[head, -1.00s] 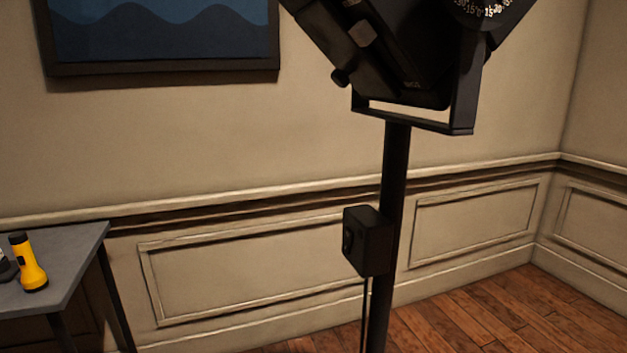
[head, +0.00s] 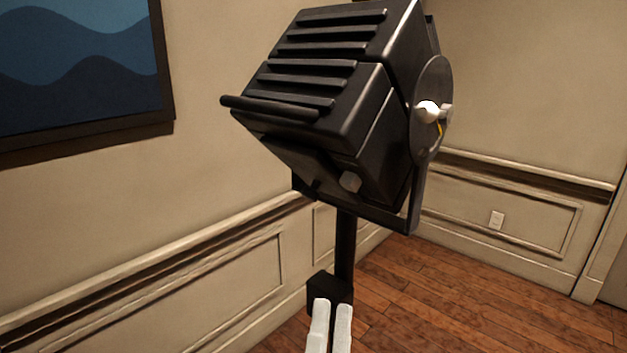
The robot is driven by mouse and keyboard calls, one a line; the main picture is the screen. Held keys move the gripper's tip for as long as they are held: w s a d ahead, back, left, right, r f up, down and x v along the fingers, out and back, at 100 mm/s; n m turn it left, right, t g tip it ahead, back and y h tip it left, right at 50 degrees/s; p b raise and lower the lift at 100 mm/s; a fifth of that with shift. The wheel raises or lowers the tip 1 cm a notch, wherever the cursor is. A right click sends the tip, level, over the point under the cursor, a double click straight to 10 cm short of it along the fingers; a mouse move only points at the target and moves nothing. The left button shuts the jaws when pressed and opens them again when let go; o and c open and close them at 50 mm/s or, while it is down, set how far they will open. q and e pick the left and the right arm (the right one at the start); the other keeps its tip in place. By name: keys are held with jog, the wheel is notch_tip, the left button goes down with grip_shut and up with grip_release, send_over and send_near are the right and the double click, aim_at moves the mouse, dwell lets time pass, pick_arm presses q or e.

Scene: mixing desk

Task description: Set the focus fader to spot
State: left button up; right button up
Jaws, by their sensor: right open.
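A black studio lamp (head: 310,85) with a ribbed top is mounted in a yoke on a stand. A small grey knob (head: 350,181), likely the focus fader's, sits on the lamp's lower side. No scale or spot marking is readable there, so its setting cannot be told. My right gripper (head: 332,304) shows two pale fingers at the bottom of the view, open with a narrow gap and nothing seen between them. It appears below the knob in the picture, in front of the box on the stand, apart from the knob. My left gripper is not in view.
The black pole (head: 345,248) carries a small black box (head: 322,288), partly hidden by my right fingers. A round side plate (head: 432,85) with a white-tipped knob (head: 428,111) is on the lamp's right. Panelled walls stand behind; the wooden floor (head: 450,300) at right is clear.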

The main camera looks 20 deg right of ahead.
aim_at(349, 189)
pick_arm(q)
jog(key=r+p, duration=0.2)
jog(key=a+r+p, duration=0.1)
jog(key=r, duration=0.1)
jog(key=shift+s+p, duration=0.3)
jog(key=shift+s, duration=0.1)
pick_arm(e)
jog(key=shift+m+h, duration=0.4)
jog(key=x, duration=1.5)
jog(key=shift+w+d+r, duration=0.2)
jog(key=shift+d+r, duration=0.05)
jog(key=shift+d, duration=0.05)
grip_shut()
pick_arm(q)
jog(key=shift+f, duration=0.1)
pick_arm(e)
jog(key=shift+f, duration=0.1)
